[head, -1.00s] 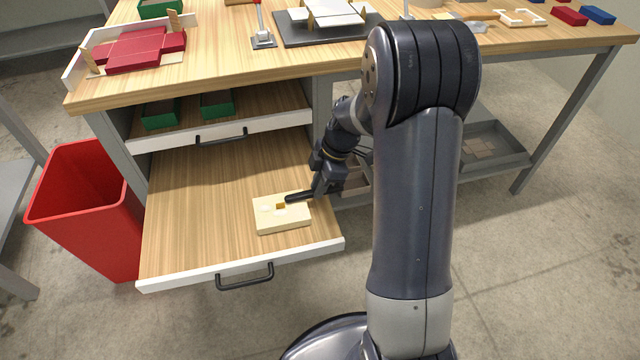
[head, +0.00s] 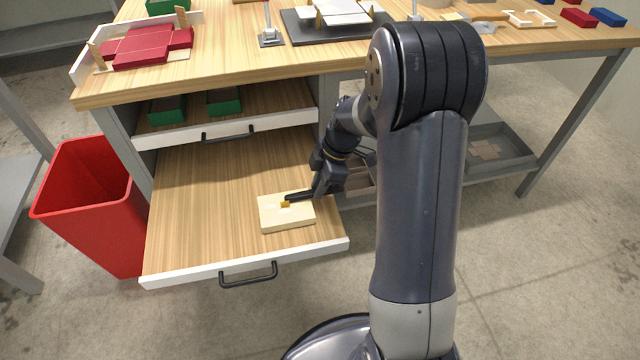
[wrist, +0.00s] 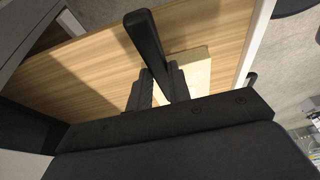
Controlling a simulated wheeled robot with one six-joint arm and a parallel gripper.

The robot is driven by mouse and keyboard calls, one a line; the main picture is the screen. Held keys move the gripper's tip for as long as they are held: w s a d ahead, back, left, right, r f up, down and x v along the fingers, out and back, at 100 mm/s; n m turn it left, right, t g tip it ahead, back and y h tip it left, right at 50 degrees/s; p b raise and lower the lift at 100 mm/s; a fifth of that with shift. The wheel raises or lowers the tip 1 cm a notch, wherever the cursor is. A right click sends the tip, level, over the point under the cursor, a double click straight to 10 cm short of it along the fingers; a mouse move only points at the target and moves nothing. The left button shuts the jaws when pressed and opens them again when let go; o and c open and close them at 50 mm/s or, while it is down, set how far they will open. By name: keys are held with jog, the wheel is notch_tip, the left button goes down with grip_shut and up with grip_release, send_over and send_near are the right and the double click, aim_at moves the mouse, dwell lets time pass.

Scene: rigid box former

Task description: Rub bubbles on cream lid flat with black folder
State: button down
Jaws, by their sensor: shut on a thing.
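The cream lid (head: 286,219) lies on the open lower drawer board, near its front right corner. A small orange-brown patch (head: 285,204) shows on its top beside the tip of the black folder (head: 298,196). My gripper (head: 312,192) is shut on the black folder, which reaches left over the lid's top. In the wrist view the folder (wrist: 145,38) sticks out from between my fingers (wrist: 158,88), with part of the cream lid (wrist: 197,72) to its right. I cannot tell whether the folder touches the lid. No bubbles show clearly on the lid now.
The lower drawer (head: 200,190) is pulled out, its board otherwise bare. An upper drawer (head: 235,127) holds green boxes. A red bin (head: 95,205) stands to the left. The bench top (head: 230,62) above carries red box parts and tools.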

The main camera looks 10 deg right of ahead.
jog(key=shift+d, duration=0.6)
dwell(0.3)
jog(key=shift+d+f+b, duration=0.1)
jog(key=shift+d+b, duration=0.3)
jog(key=shift+d, duration=0.2)
jog(key=shift+a+b, duration=0.35)
jog(key=shift+a, duration=0.85)
dwell(0.9)
jog(key=shift+r+p, duration=2.25)
jog(key=shift+r, duration=1.25)
jog(key=shift+r, duration=0.1)
